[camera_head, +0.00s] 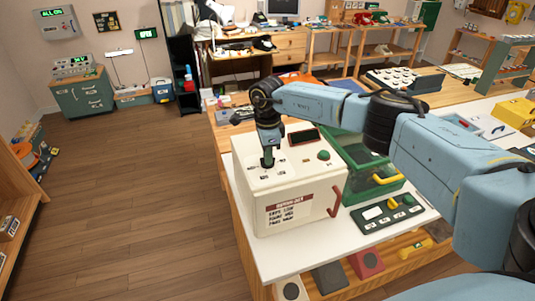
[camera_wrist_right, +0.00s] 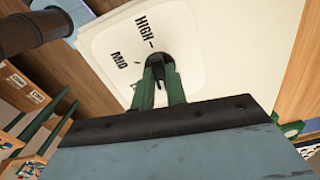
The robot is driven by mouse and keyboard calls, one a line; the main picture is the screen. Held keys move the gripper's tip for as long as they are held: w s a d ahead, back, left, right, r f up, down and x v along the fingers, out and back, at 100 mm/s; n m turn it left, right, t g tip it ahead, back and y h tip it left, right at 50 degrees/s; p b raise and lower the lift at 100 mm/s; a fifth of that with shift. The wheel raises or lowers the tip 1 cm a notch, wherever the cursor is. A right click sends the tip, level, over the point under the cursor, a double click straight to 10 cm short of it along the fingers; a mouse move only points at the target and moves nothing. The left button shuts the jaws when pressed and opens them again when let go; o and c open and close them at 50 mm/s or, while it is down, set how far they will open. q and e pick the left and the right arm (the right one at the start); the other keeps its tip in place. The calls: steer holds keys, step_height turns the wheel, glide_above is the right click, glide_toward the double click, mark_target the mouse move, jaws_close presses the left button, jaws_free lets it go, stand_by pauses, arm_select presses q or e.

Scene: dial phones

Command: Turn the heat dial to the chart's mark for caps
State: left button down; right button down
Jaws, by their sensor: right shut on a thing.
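A cream-white box (camera_head: 312,205) with a red handle stands on the white bench. The heat dial (camera_wrist_right: 159,58) is a dark round knob on the box's top panel, with HIGH and MID printed beside it and a third mark partly hidden by my fingers. My right gripper (camera_head: 267,163) reaches down from above; its green fingers (camera_wrist_right: 161,80) are shut on the dial. Where the dial points cannot be told for sure. The chart (camera_head: 287,211) is on the box's front under a red header; its small lines are hard to read. My left gripper is not in view.
On the box's top are a dark display (camera_head: 304,137) and a green button (camera_head: 323,155). A green case (camera_head: 368,170) with a yellow handle stands close on the right, with a dark green control panel (camera_head: 388,213) in front of it. Open floor lies left of the bench.

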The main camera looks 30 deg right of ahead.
steer(key=m, duration=1)
steer(key=shift+m, duration=0.3)
stand_by(0.4)
steer(key=c, duration=1.4)
jaws_free()
steer(key=shift+c, duration=0.2)
steer(key=shift+r, duration=0.1)
step_height(320, 180, up, 13)
steer(key=b, duration=0.1)
steer(key=shift+r+b, duration=0.15)
steer(key=shift+b, duration=0.25)
steer(key=shift+a, duration=0.1)
